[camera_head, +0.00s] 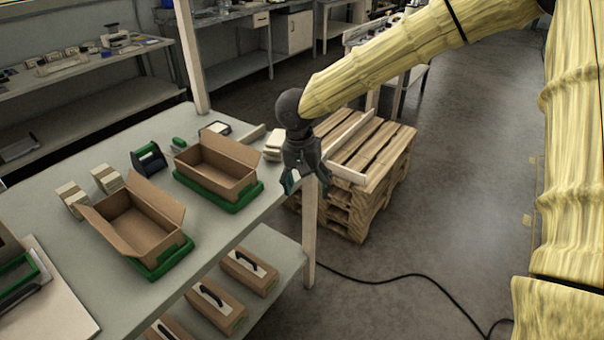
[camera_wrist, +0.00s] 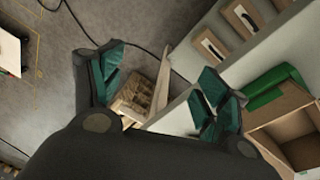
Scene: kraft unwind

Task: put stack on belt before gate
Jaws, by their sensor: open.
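My gripper (camera_head: 305,188) is open and empty, pointing down by the right end of the grey table (camera_head: 225,235). Its two teal-padded fingers are apart in the wrist view (camera_wrist: 160,85). Small pale stacks stand on the table: one at the left (camera_head: 73,199), one beside it (camera_head: 107,179), and pale pieces (camera_head: 273,147) at the far right corner, behind my gripper. I cannot tell which stack the task names. I cannot make out a belt or a gate for certain.
Two open cardboard boxes, one nearer (camera_head: 140,220) and one farther (camera_head: 215,165), sit on green trays. A dark tool caddy (camera_head: 148,158) stands behind them. Handled boxes (camera_head: 250,270) fill the lower shelf. Wooden pallets (camera_head: 372,150) stand right of the table. A black cable (camera_head: 400,277) crosses the floor.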

